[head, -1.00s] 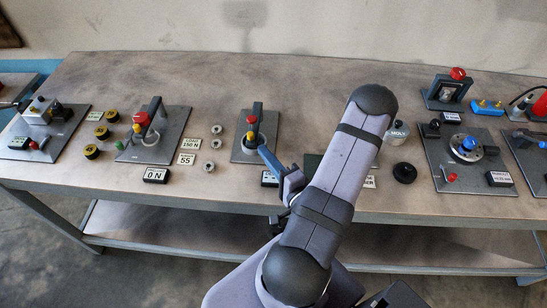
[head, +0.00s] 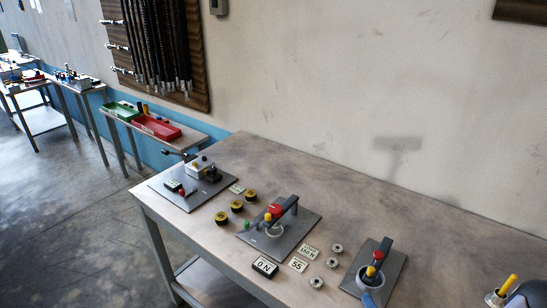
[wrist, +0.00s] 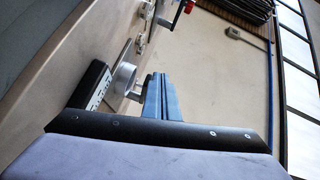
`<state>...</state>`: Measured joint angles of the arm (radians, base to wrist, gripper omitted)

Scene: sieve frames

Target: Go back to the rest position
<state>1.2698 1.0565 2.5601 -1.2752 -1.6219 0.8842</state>
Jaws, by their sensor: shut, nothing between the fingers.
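My gripper (wrist: 160,96) shows in the wrist view as two narrow blue fingers, closed together with nothing between them. In the head view only its blue tip (head: 369,298) shows at the bottom edge, just in front of a grey plate fixture (head: 397,270) with a red and yellow knob (head: 374,264). I cannot tell whether the tip touches that fixture. Most of my arm is outside the head view. No marker for the rest position shows.
The workbench (head: 215,240) carries another plate fixture with an upright handle (head: 289,207), a "0 N" display (head: 264,268), several metal rings (head: 332,262) and black-yellow pucks (head: 237,206). A dark box (wrist: 92,88) is close left of the fingers. Bare bench lies behind the fixtures.

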